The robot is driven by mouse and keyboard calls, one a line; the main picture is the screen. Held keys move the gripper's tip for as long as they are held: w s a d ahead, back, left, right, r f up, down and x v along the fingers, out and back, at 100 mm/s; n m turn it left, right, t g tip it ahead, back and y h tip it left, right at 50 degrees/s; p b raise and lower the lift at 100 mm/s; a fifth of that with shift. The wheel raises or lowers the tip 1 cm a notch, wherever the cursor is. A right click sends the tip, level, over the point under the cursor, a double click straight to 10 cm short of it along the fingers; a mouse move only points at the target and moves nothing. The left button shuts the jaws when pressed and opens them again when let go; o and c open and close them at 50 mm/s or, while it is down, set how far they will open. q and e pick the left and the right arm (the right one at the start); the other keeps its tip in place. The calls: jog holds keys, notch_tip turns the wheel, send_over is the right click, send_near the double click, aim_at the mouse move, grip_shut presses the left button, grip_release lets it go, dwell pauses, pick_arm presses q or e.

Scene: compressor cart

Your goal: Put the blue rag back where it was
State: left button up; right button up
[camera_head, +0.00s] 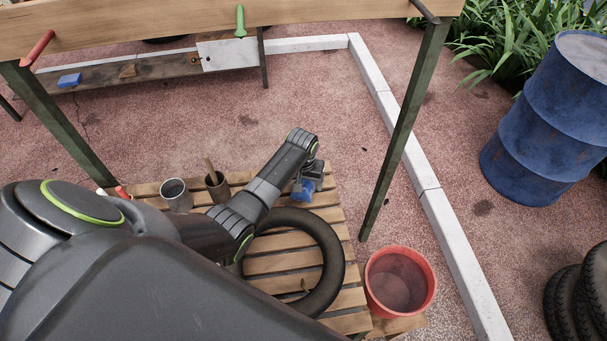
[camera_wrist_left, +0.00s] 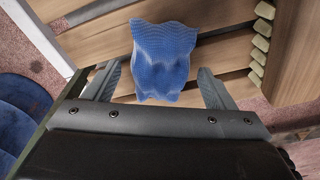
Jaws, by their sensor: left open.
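The blue rag (camera_head: 303,190) lies on the slatted wooden pallet, just beyond the black tyre, partly hidden by my left gripper in the head view. In the left wrist view the crumpled rag (camera_wrist_left: 162,60) lies on the slats between and ahead of the two fingers. My left gripper (camera_head: 312,172) is open above the rag; its spread fingers (camera_wrist_left: 160,88) show in the wrist view, with gaps at both sides of the rag. My right gripper is not in view.
A black tyre (camera_head: 335,262) lies on the pallet (camera_head: 337,212), with a metal cup (camera_head: 176,196) and a brown pot (camera_head: 217,188) at its left. A red bucket (camera_head: 400,282) stands right. Green posts (camera_head: 405,130) flank the pallet. A blue block (camera_head: 69,80) lies on the far bench.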

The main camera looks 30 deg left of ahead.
pick_arm(q)
notch_tip(320, 180, up, 12)
jog(key=s, duration=0.1)
jog(key=shift+s+d, duration=0.2)
jog(key=shift+f, duration=0.15)
dwell(0.5)
